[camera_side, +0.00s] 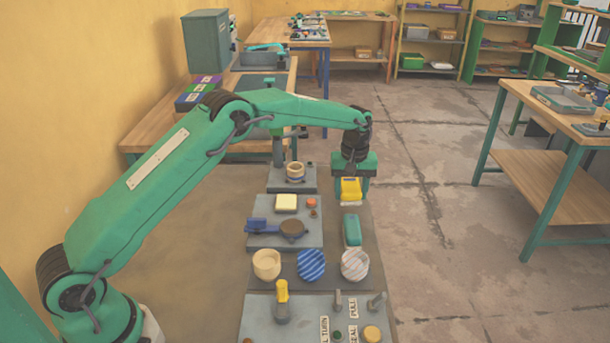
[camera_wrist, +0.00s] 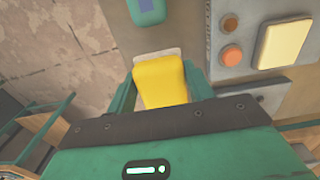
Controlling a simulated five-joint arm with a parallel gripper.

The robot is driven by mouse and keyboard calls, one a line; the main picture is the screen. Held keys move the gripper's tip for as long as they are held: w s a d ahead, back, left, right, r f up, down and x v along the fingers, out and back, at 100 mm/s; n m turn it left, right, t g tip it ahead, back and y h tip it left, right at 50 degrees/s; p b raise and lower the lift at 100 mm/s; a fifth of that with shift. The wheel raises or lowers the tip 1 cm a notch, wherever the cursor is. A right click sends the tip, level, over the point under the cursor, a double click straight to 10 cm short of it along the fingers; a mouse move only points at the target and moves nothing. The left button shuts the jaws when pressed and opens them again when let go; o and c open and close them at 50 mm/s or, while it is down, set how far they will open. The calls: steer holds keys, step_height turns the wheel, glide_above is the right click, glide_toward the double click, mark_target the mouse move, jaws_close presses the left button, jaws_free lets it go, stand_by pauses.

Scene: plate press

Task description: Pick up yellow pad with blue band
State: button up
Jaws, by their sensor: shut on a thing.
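A yellow pad (camera_side: 351,188) is between the fingers of my gripper (camera_side: 349,191), which is shut on it. In the wrist view the yellow pad (camera_wrist: 160,82) sits between the two green fingers of my gripper (camera_wrist: 160,90). A pale edge shows at its far end. I see no blue band on its visible faces. I cannot tell whether its underside touches the grey surface below.
A teal block (camera_side: 352,229) lies just in front of the pad. To the left, a grey panel (camera_side: 262,238) carries a cream pad (camera_side: 286,203), a red-orange button (camera_side: 311,203) and a blue-handled tool (camera_side: 262,227). Round pieces, including a blue striped one (camera_side: 311,265), stand nearer.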

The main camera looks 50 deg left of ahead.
steer(key=s+d+r, duration=0.5)
steer(key=d+r, duration=0.1)
steer(key=d, duration=0.2)
steer(key=shift+s+d+r, duration=0.15)
steer(key=shift+s+d, duration=0.2)
steer(key=shift+o, duration=0.7)
steer(key=shift+c, duration=0.3)
stand_by(0.4)
steer(key=shift+a, duration=0.5)
steer(key=s+a, duration=0.3)
steer(key=a, duration=0.6)
steer(key=s+a, duration=0.4)
steer(key=a, duration=0.6)
steer(key=shift+a+f, duration=0.1)
steer(key=shift+f, duration=0.1)
